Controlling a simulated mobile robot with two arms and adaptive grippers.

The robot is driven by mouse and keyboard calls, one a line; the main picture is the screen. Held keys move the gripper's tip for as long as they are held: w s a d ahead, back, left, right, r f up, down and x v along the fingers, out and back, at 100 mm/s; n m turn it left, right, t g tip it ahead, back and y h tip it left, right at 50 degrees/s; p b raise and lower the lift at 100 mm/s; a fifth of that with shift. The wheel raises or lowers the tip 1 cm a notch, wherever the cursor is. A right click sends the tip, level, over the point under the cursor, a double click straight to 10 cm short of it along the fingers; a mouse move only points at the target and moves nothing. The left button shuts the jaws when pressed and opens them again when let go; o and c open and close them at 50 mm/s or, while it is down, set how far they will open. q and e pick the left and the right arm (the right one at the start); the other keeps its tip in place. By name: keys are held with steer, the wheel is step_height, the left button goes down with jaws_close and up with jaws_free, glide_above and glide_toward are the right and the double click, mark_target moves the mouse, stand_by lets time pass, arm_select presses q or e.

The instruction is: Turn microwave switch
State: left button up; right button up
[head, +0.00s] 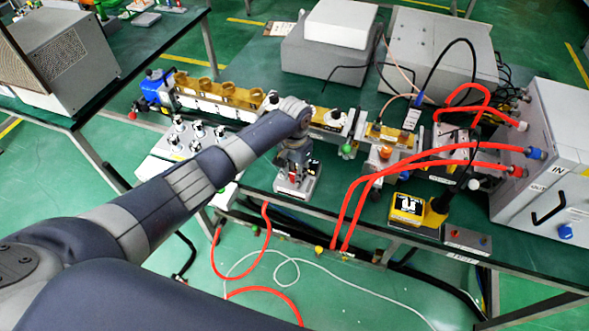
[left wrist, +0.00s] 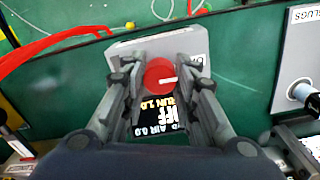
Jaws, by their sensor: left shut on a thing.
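The switch is a round red knob (left wrist: 155,82) with a white pointer mark, on a small grey box (left wrist: 185,43) with a black display panel. In the left wrist view the knob sits between the two fingers of my left gripper (left wrist: 160,72), which is shut on it. In the head view my left gripper (head: 296,162) points down onto the small grey box (head: 298,188) near the table's front edge. My right gripper is not in view.
Red hoses (head: 345,205) hang over the front edge right of the gripper. A yellow-and-black part (head: 408,207) stands farther right, before a large grey cabinet (head: 545,150). A waveguide rail (head: 240,103) runs behind. A box with several knobs (head: 190,138) stands to the left.

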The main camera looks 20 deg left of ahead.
arm_select(q)
steer(key=shift+n, duration=0.3)
steer(key=o, duration=1)
steer(key=shift+o, duration=0.2)
steer(key=shift+r, duration=0.1)
step_height(320, 180, up, 12)
